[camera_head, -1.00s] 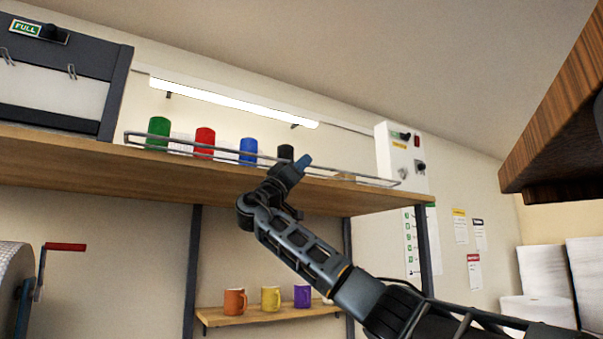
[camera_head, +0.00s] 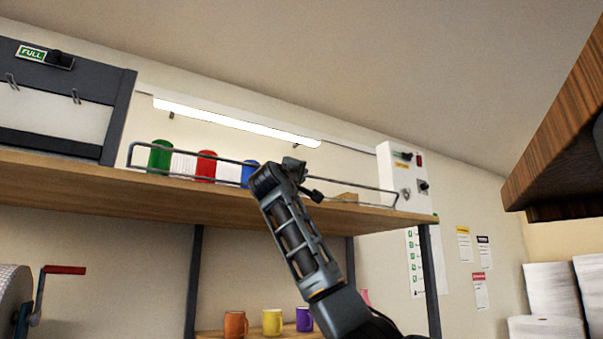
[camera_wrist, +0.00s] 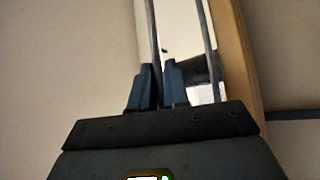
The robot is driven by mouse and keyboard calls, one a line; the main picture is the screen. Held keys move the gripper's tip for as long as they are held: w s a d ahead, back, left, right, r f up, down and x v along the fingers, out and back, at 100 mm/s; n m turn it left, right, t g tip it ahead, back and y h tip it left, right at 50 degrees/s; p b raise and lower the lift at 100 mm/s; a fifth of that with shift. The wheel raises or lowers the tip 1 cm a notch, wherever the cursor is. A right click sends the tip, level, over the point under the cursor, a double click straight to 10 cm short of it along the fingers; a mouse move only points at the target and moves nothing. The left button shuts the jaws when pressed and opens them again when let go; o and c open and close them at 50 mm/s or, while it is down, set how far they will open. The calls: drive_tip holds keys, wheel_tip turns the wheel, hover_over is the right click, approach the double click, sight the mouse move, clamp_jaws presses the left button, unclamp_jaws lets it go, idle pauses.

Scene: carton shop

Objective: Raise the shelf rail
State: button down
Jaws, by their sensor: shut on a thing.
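The shelf rail (camera_head: 225,160) is a thin grey wire bar along the front edge of the wooden shelf (camera_head: 100,190). Its long bar stands above the shelf edge, with an upright at each end. My gripper (camera_head: 293,168) is at the rail, right of its middle, and hides part of it. In the wrist view the blue fingers (camera_wrist: 158,78) are closed around one rail bar (camera_wrist: 152,30). A second bar runs beside it, to the right.
Green (camera_head: 160,156), red (camera_head: 205,166) and blue (camera_head: 249,172) cylinders stand behind the rail. A white control box (camera_head: 404,178) is at the shelf's right end, a dark-framed unit (camera_head: 65,100) at its left. Mugs (camera_head: 272,322) sit below. A wooden overhang (camera_head: 555,135) is upper right.

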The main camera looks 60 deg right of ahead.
drive_tip(key=shift+w+n+y, duration=0.15)
drive_tip(key=shift+n+y, duration=0.15)
drive_tip(key=shift+n, duration=0.2)
drive_tip(key=c, duration=1.3)
unclamp_jaws()
drive_tip(key=shift+o, duration=0.2)
drive_tip(key=shift+r, duration=0.1)
drive_tip(key=b+v, duration=0.2)
drive_tip(key=v, duration=0.5)
drive_tip(key=shift+a+f, duration=0.25)
drive_tip(key=shift+a, duration=0.1)
